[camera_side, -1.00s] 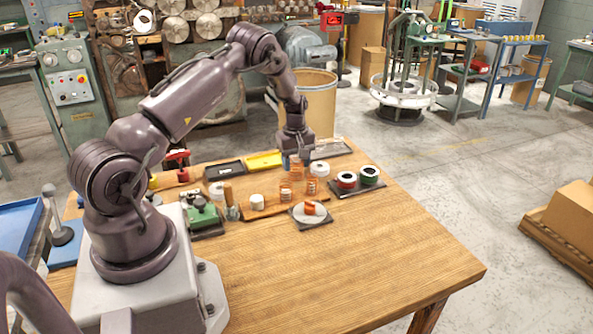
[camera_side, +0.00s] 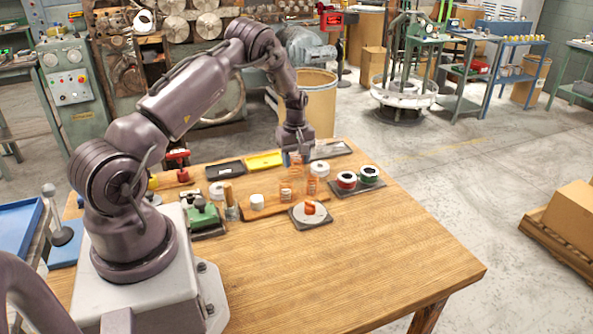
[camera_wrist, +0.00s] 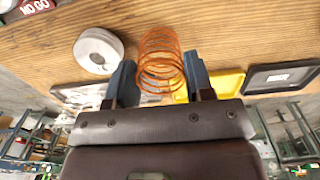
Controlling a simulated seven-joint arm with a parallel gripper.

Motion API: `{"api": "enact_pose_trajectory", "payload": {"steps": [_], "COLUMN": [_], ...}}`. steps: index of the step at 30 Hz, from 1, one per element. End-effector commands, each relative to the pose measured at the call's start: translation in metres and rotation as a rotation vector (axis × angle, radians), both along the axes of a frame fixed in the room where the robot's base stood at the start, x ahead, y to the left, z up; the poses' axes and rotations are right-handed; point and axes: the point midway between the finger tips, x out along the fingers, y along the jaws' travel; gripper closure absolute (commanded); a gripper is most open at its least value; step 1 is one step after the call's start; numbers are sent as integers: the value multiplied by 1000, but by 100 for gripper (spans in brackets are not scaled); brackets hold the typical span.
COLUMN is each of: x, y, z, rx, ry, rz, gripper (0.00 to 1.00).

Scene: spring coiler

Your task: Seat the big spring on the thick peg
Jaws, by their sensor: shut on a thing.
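My gripper (camera_side: 297,156) is over the far part of the wooden table, shut on a big orange wire spring (camera_wrist: 160,62). In the wrist view the open coils sit between the two blue-grey fingers (camera_wrist: 160,84) and reach beyond their tips. In the side view the held spring (camera_side: 297,171) hangs under the fingers, close to other orange coils (camera_side: 285,192) above a low wooden board (camera_side: 262,208). A short white cylinder (camera_side: 257,201) stands at the board's left part. The coils overlap here, and I cannot make out the thick peg or whether the held spring touches anything.
A dark plate (camera_side: 326,218) with a small orange piece lies in front. A tray (camera_side: 345,191) with red and green spools is to the right. A green device (camera_side: 205,219) is at left; yellow (camera_side: 264,161) and black (camera_side: 225,170) trays lie behind. The table's front right is clear.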

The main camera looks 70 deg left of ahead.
Motion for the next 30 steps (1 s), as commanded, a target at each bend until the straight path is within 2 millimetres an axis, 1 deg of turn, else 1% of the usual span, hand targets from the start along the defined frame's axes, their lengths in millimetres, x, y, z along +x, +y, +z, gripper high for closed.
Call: {"api": "enact_pose_trajectory", "payload": {"steps": [5, 30], "x": [0, 0], "y": [0, 0], "z": [5, 47], "rx": [1, 1], "ry": [-1, 0], "rz": [0, -1], "gripper": [65, 65]}}
